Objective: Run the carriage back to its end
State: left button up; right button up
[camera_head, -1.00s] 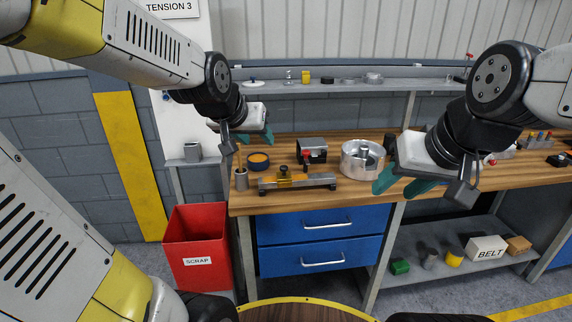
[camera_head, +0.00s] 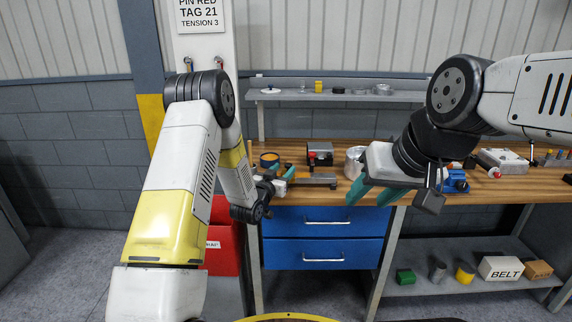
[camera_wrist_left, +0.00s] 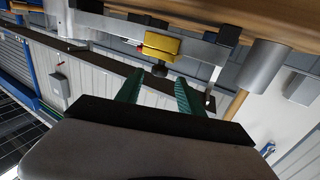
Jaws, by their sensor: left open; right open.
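The yellow carriage (camera_wrist_left: 160,45) sits partway along a metal rail (camera_wrist_left: 105,22) in the left wrist view, with a dark knob (camera_wrist_left: 160,70) facing my gripper. In the head view the rail (camera_head: 318,183) lies near the bench's front edge, and my left gripper largely hides the carriage. My left gripper (camera_wrist_left: 158,92) is open, its green fingers pointing at the knob from either side, with nothing clearly between them. It also shows in the head view (camera_head: 282,171). My right gripper (camera_head: 372,194) is open and empty at the bench's front, right of the rail.
A grey cup (camera_wrist_left: 262,68) stands near one rail end. Behind the rail are a dark box with a red knob (camera_head: 320,152) and a round metal pot (camera_head: 354,160). A red scrap bin (camera_head: 222,248) and blue drawers (camera_head: 322,255) are below. A shelf (camera_head: 420,96) runs behind.

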aim_at(290, 164)
pick_arm(q)
jog(key=shift+x, duration=3.85)
jog(key=shift+d, duration=0.1)
grip_shut()
